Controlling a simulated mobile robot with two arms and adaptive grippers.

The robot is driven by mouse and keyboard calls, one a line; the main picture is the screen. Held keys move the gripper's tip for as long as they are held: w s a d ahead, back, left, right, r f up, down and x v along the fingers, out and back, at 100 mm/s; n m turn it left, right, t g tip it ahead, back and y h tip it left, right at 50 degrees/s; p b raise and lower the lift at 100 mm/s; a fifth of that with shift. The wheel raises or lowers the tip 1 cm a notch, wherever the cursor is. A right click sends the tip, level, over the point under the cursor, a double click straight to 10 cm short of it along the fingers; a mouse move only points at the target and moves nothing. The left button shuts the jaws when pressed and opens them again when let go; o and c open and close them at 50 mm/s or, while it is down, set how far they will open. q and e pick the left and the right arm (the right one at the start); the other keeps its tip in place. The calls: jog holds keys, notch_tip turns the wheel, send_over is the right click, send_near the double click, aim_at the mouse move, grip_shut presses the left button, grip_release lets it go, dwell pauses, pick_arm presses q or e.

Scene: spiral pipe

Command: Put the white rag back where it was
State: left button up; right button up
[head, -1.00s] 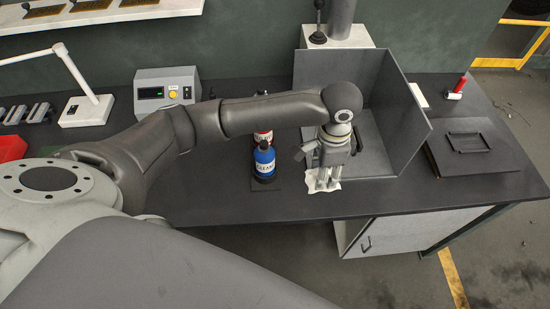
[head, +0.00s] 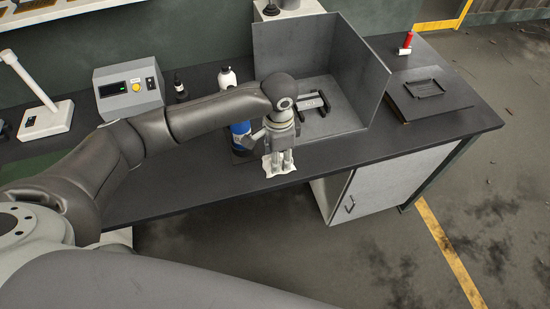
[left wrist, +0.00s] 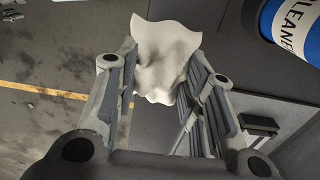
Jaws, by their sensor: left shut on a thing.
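The white rag (head: 267,167) hangs between the fingertips of my left gripper (head: 279,163), near the front edge of the dark workbench (head: 195,190). In the left wrist view the crumpled rag (left wrist: 166,52) is pinched between the two fingers of my left gripper (left wrist: 160,85). I cannot tell whether the rag's lower edge touches the bench. The blue cleaner bottle (head: 240,132) stands just behind and left of the gripper, partly hidden by my arm. Its label (left wrist: 293,25) also shows in the left wrist view. My right gripper is not in view.
An open grey metal box (head: 375,85) stands behind and right of the gripper. A white bottle (head: 227,78) and a small dark bottle (head: 180,88) stand behind my arm. A control unit (head: 128,90) is at the left. The bench front left of the gripper is clear.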

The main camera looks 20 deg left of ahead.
pick_arm(q)
jog(key=w+f, duration=0.1)
jog(key=w+a+f, duration=0.1)
jog(key=f, duration=0.1)
jog(key=shift+w+a+f, duration=0.15)
jog(key=shift+w+f, duration=0.05)
jog(key=shift+f, duration=0.05)
notch_tip(320, 180, down, 3)
jog(key=shift+w+a+r+p, duration=0.1)
jog(key=shift+w+a+p, duration=0.05)
jog(key=shift+p, duration=0.8)
jog(key=shift+f, duration=0.4)
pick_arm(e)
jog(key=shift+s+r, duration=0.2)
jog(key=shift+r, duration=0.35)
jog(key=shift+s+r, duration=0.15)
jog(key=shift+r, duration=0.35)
pick_arm(q)
jog(key=shift+f, duration=0.1)
jog(key=o, duration=0.9)
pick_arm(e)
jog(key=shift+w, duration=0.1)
pick_arm(q)
notch_tip(320, 180, up, 12)
jog(key=b, duration=0.2)
jog(key=shift+b, duration=0.4)
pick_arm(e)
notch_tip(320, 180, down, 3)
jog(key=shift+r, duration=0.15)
